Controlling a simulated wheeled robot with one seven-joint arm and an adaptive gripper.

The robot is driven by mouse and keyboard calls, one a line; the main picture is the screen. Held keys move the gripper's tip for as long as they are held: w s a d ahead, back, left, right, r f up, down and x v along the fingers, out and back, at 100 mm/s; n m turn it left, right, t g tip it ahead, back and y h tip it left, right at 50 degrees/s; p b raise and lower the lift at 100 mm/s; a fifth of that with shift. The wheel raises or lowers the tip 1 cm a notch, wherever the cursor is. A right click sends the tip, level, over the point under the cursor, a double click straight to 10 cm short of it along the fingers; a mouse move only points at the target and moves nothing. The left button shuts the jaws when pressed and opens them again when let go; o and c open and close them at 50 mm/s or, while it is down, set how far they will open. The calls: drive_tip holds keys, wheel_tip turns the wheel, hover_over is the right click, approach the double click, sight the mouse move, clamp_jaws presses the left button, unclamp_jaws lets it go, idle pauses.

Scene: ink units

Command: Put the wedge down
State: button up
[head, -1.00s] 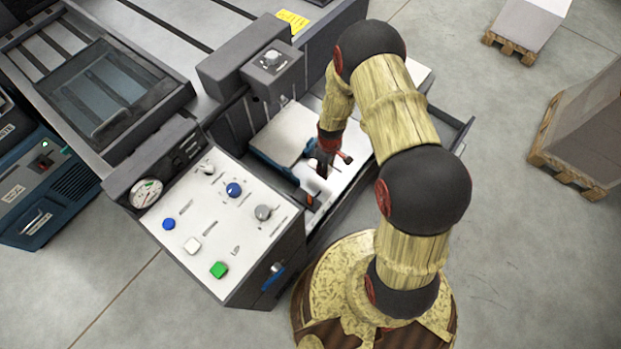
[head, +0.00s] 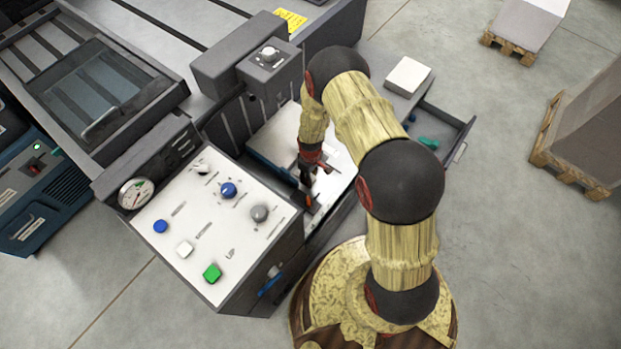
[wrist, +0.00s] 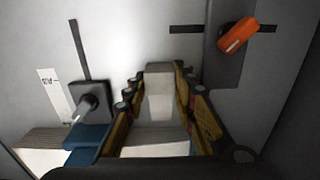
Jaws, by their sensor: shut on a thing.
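My gripper (head: 312,178) is low over the feed area of the machine, just right of the control panel. In the wrist view my gripper (wrist: 158,75) has a finger on each side of a pale grey-white block, which I take to be the wedge (wrist: 160,105). The fingers are shut on it. The wedge points away from the palm, above or against a light grey surface (wrist: 215,120); whether it touches that surface I cannot tell. In the head view my gripper and arm hide the wedge.
An orange knob (wrist: 238,35) and a dark lever knob (wrist: 88,106) stand near the fingers. A blue part (wrist: 88,140) is at lower left. The control panel (head: 215,225) stands left of my arm. An open drawer (head: 455,130) with a green item (head: 429,142) is at right.

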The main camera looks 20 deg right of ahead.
drive_tip(key=shift+f, duration=0.1)
drive_tip(key=o, duration=1.2)
drive_tip(key=shift+c, duration=0.2)
